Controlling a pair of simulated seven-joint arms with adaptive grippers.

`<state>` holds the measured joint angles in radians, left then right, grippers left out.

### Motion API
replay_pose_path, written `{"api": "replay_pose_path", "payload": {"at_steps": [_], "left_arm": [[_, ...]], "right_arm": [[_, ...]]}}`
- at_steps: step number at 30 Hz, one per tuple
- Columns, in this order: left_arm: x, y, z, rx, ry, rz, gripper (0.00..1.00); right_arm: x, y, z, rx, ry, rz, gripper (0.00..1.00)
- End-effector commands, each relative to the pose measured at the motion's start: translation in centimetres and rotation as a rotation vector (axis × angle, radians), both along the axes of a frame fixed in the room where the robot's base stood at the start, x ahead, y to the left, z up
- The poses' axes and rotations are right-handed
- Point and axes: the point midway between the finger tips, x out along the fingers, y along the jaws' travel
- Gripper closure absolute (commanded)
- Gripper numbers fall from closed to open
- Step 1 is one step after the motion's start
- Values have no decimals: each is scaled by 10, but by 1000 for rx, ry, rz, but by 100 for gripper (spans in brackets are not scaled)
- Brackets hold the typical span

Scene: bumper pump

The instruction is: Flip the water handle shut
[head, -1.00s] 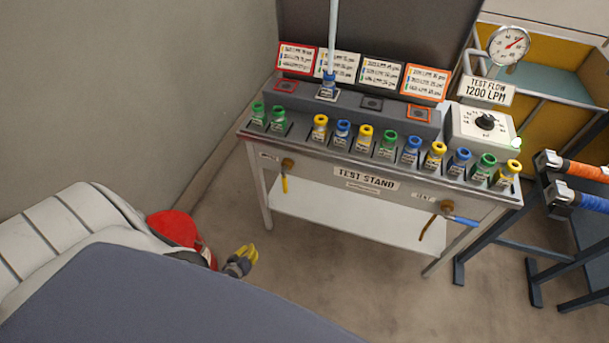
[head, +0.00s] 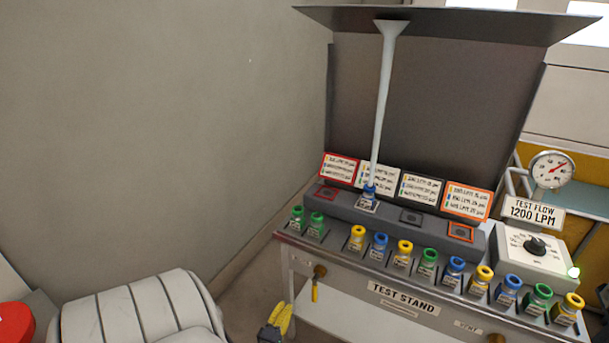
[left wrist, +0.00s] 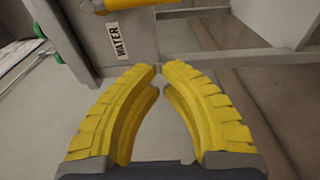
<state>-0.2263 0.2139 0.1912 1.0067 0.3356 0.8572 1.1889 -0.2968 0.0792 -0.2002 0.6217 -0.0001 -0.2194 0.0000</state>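The water handle (head: 314,290) is a yellow lever hanging down from a brass valve (head: 320,270) on the left of the test stand's front. In the left wrist view a yellow part, apparently the handle (left wrist: 125,5), shows at the top edge above the WATER label (left wrist: 118,41). My left gripper (head: 282,311) is low and to the left of the handle, apart from it. Its yellow fingers (left wrist: 160,72) curve inward, tips close with a narrow gap and nothing held; how far they are open is unclear. My right gripper is not in view.
The test stand (head: 402,300) has a row of several colored fittings on its top. A white pole (head: 382,100) rises from one fitting on the raised block. A gauge (head: 552,170) and flow box (head: 530,250) stand at the right.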

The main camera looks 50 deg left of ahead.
Motion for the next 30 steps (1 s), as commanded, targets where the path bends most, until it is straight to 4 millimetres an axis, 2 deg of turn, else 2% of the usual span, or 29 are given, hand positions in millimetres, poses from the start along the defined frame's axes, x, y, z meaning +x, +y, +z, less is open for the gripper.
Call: {"api": "replay_pose_path", "payload": {"at_steps": [5, 10, 21, 27, 29, 30], "left_arm": [[1, 0, 0, 1, 0, -1, 100], [12, 6, 0, 2, 0, -1, 100], [63, 36, 0, 3, 1, 0, 100], [84, 48, 0, 3, 1, -1, 100], [89, 51, 0, 2, 2, 0, 100], [89, 44, -1, -1, 3, -2, 100]], "right_arm": [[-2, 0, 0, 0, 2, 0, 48], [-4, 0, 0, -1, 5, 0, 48], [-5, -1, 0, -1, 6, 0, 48], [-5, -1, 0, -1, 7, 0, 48], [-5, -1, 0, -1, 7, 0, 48], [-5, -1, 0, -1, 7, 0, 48]]}}
